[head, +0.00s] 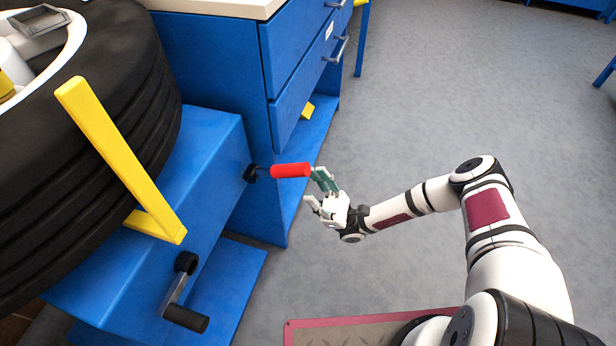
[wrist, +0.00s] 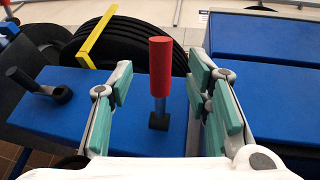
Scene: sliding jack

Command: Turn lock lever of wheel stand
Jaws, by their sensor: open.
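The lock lever (head: 290,170) has a red grip on a dark pivot at the end face of the blue wheel stand (head: 215,150). In the wrist view the lever (wrist: 160,68) stands out from the stand's blue face (wrist: 60,125), its red end upward in the picture. My gripper (head: 322,190) is open, just right of the red grip in the head view. In the wrist view its teal-padded fingers (wrist: 165,105) are spread on both sides of the lever, with clear gaps. Nothing is held. Whether the fingertips reach past the grip is hard to tell.
A black crank handle (head: 185,300) sticks out of the stand's near side. A large tyre (head: 90,150) with a yellow bar (head: 120,160) is on the stand. A blue drawer cabinet (head: 290,80) stands behind. Grey floor (head: 420,110) to the right is clear.

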